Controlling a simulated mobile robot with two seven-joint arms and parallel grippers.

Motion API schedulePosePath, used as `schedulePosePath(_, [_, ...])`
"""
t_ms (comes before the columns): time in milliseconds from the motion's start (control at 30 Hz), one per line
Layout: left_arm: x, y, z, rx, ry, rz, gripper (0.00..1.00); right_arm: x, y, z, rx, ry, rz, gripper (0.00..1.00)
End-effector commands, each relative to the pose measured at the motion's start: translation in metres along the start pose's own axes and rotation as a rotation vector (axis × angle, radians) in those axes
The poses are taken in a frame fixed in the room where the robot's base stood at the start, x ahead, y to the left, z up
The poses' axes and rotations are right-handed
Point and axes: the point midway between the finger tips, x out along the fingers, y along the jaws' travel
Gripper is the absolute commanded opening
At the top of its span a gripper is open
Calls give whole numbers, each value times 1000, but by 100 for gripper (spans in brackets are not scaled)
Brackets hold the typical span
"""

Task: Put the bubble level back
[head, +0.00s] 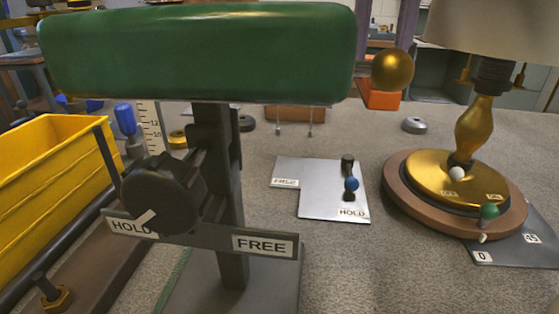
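I cannot pick out the bubble level for certain in the head view. A small grey disc (414,125) lies on the worktop at the back right, but I cannot tell what it is. The lamp (473,130) stands at the right with a brass stem on a brown round base (405,190). A small white ball (457,174) and a green ball (489,211) show at its base. Neither of my grippers is in view.
A large green padded block (200,50) on a dark post (215,150) fills the left foreground, with a black knob (160,195) and HOLD and FREE labels. A yellow bin (55,185) is at the left. A grey plate (325,175) with a blue-knobbed lever lies mid-table.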

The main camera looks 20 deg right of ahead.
Motion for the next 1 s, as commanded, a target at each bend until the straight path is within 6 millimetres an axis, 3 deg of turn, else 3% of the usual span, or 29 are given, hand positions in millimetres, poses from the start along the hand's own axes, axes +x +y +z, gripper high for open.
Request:
schedulePosePath(33, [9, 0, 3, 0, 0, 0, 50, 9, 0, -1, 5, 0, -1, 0])
schedulePosePath(233, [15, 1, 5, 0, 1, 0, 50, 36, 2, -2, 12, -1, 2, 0])
schedulePosePath(600, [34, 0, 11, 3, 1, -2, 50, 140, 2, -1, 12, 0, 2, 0])
schedulePosePath(1000, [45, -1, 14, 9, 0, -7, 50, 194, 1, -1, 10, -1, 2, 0])
